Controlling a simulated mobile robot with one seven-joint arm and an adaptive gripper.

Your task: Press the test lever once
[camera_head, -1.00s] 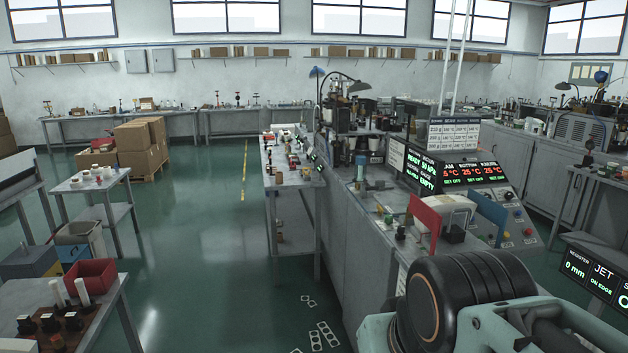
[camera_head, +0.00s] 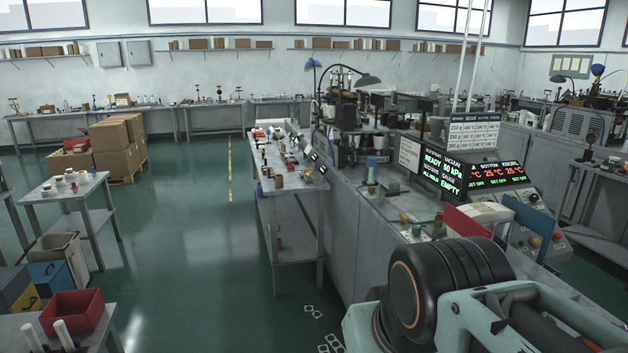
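No test lever can be made out for sure in this view. A long machine bench (camera_head: 345,225) runs away from me at centre right. On it stand a display panel (camera_head: 441,172) reading READY, 50 kPa and EMPTY, and a temperature panel (camera_head: 490,174) with red digits. A red plate (camera_head: 463,221) and a blue plate (camera_head: 523,211) stand upright at its near end. My arm covers the lower right of the picture and hides part of the bench's near end. My gripper does not show.
A side table (camera_head: 262,195) with small parts stands left of the bench. Cardboard boxes (camera_head: 115,150) sit on a pallet farther back. A red bin (camera_head: 72,312) stands on a table at lower left. The green floor (camera_head: 190,245) between them is clear.

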